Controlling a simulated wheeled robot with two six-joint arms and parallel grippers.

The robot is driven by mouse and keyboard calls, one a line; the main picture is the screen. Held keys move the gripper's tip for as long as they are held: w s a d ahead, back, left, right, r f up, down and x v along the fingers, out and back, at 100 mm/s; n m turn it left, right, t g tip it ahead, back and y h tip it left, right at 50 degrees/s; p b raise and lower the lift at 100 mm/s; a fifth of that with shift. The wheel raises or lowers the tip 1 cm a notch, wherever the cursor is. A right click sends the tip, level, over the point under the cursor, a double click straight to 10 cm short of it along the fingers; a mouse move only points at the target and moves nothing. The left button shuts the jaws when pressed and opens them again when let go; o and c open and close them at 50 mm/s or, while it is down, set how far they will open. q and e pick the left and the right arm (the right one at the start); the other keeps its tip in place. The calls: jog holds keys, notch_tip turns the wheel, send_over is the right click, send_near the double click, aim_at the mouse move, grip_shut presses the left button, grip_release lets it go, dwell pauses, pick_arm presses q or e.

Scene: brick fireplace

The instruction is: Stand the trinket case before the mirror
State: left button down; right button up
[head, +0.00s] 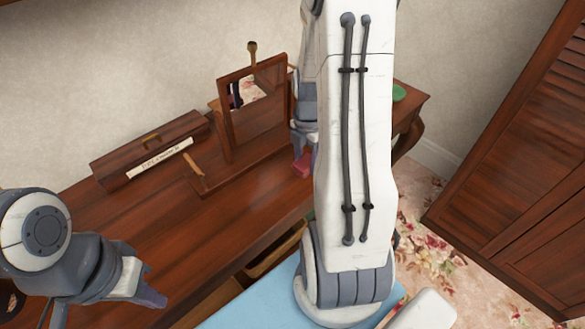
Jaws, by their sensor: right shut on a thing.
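The mirror (258,92) is a tilting glass in a dark wooden frame and stand, at the back of the wooden dressing table (235,215). My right gripper (304,158) is beside the mirror's right side, largely hidden behind my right arm. It is shut on a small red thing, probably the trinket case (302,165), of which only a part shows. I cannot tell whether it touches the tabletop. My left gripper (146,280) is over the table's front left, away from the mirror; its finger gap is unclear.
A long wooden box (150,150) with a brass handle and pale label lies left of the mirror. A green item (399,93) sits at the table's right end. An open drawer (277,250) and a light blue surface (245,309) are in front. The tabletop's middle is clear.

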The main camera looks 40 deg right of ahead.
aim_at(296, 179)
jog(key=shift+w+a+f, duration=0.3)
jog(key=shift+w+f, duration=0.05)
jog(key=shift+w, duration=0.2)
jog(key=shift+w+a+f, duration=0.25)
jog(key=shift+w+f, duration=0.1)
jog(key=shift+w, duration=0.15)
jog(key=shift+w+a+f, duration=0.1)
jog(key=shift+f, duration=2)
jog(key=shift+f, duration=0.15)
jog(key=o, duration=1.3)
jog(key=shift+o, duration=0.2)
